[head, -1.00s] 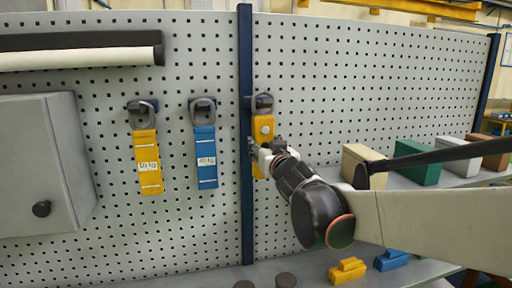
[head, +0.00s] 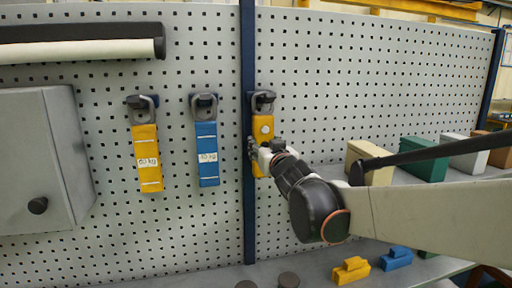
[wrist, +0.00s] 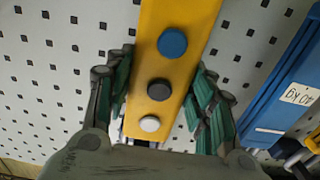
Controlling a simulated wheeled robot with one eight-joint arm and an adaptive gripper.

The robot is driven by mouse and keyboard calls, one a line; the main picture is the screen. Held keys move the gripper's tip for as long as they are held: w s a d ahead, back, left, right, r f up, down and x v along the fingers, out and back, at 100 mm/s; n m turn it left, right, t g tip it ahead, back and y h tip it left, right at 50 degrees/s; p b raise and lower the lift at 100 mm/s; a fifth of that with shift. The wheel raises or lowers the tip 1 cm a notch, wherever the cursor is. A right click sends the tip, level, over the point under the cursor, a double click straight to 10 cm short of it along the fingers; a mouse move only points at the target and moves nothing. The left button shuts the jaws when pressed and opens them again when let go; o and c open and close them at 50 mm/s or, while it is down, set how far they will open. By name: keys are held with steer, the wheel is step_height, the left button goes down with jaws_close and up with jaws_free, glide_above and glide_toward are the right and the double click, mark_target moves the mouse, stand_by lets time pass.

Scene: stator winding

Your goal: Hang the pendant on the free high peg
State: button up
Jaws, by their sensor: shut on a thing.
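The pendant is a yellow bar with round buttons, upright against the pegboard just right of the blue post in the head view (head: 263,129). Its dark upper end is at a peg (head: 264,97); I cannot tell whether its loop is around the peg or only in front of it. My gripper (head: 258,153) is shut on the pendant's lower part. In the wrist view, the pendant (wrist: 181,15) runs between the green-padded fingers, with blue, dark and white buttons facing me. The peg itself is mostly hidden.
A yellow tagged block (head: 146,158) and a blue tagged block (head: 206,153) hang from hooks to the left. A grey cabinet (head: 35,150) is far left. Several boxes, including a green one (head: 424,158), stand on the right shelf. Small yellow (head: 351,270) and blue pieces lie below.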

stand_by(0.4)
steer(key=o, duration=1.5)
steer(key=s+d, duration=0.2)
steer(key=s, duration=0.9)
steer(key=s+d+f+m+g+h, duration=0.2)
steer(key=s+d+f+g+h, duration=0.25)
steer(key=s+d+f, duration=0.65)
steer(key=s+d+f+g+y, duration=0.1)
steer(key=s+f+g, duration=0.5)
steer(key=s+f, duration=0.75)
steer(key=f+b, duration=2.2)
steer(key=b, duration=0.1)
steer(key=s+f+b, duration=0.1)
steer(key=f+b, duration=1)
steer(key=b, duration=0.1)
steer(key=shift+s+f, duration=0.1)
steer(key=shift+f, duration=0.05)
